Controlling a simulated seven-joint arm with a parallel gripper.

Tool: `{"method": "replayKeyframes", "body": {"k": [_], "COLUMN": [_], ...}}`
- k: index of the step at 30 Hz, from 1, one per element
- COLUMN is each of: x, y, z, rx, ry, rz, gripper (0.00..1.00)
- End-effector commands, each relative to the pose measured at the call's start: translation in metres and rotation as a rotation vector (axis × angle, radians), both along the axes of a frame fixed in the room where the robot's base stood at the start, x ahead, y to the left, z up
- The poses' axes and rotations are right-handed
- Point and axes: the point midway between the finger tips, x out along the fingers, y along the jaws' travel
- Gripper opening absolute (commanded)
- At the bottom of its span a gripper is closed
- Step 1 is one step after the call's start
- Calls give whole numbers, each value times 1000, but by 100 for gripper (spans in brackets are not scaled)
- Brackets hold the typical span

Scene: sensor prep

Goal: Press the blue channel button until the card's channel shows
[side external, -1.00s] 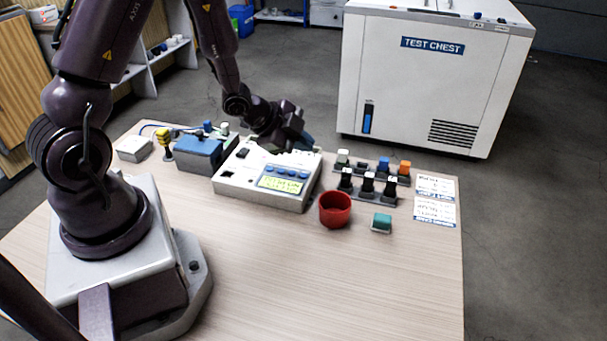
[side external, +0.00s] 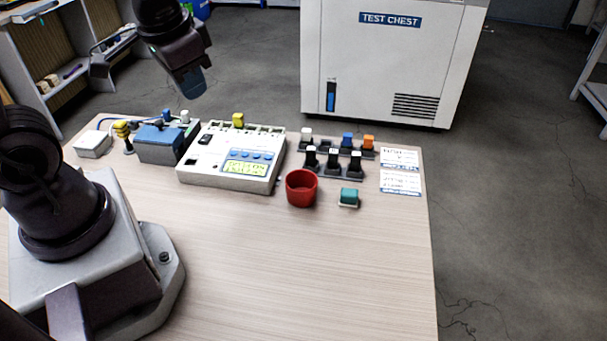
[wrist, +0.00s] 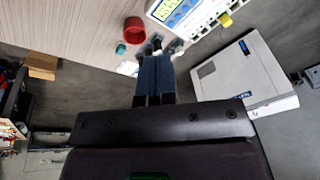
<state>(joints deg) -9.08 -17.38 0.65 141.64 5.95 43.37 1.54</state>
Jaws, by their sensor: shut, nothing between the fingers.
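The white device (side external: 215,178) sits on the table with a lit yellow-green display (side external: 245,169). A row of small blue buttons (side external: 250,155) lies just above the display. The display text is too blurred to read. A yellow plug (side external: 238,120) stands upright at the device's back edge. Two printed cards (side external: 401,170) lie at the table's right; their writing is illegible. My gripper (side external: 192,84) is shut and empty, raised above and behind the device, apart from it. In the wrist view its blue fingers (wrist: 154,72) are together, and the display (wrist: 166,9) is partly cut off.
A red cup (side external: 301,188) and a teal block (side external: 348,197) stand right of the device. Several capped modules (side external: 333,160) stand in rows behind them. A blue box (side external: 160,144) is at the device's left. The front of the table is clear. A test chest (side external: 380,70) stands beyond.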

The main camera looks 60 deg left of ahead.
Motion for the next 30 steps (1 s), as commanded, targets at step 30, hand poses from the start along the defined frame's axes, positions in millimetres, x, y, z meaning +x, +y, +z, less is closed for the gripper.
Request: {"method": "replayKeyframes", "body": {"k": [30], "x": [-35], "y": [-52], "z": [79], "rx": [-76], "ry": [-284], "rz": [-96], "gripper": [0]}}
